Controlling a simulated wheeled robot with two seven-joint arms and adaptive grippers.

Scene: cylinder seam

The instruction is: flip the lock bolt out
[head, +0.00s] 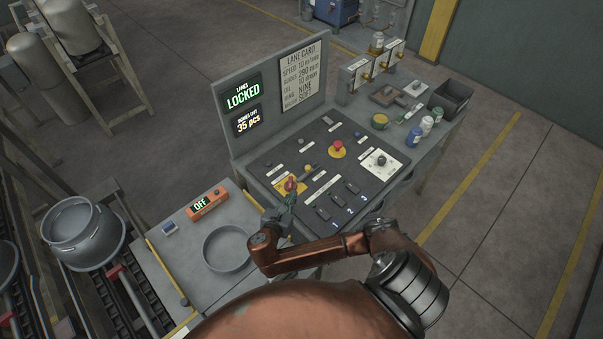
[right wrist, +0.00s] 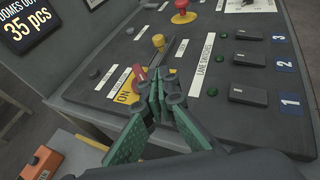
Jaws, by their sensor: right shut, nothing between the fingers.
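On the sloped dark control panel (head: 333,143), a red-ended part (head: 290,184) sits on a yellow plate (head: 281,187); it looks like the lock bolt, but its shape is partly hidden. In the right wrist view the red part (right wrist: 140,73) shows just behind my fingertips, beside the yellow plate (right wrist: 123,92). My right gripper (head: 289,198) is shut and empty, its green fingers close together right at the red part. I cannot tell whether they touch it. In the right wrist view the gripper (right wrist: 160,82) covers part of the plate. My left gripper is not in view.
A yellow-knobbed lever (right wrist: 158,41) stands just beyond the red part. A red mushroom button (head: 338,146) and several black switches (head: 322,213) share the panel. A display (head: 243,94) reads "LANES LOCKED".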

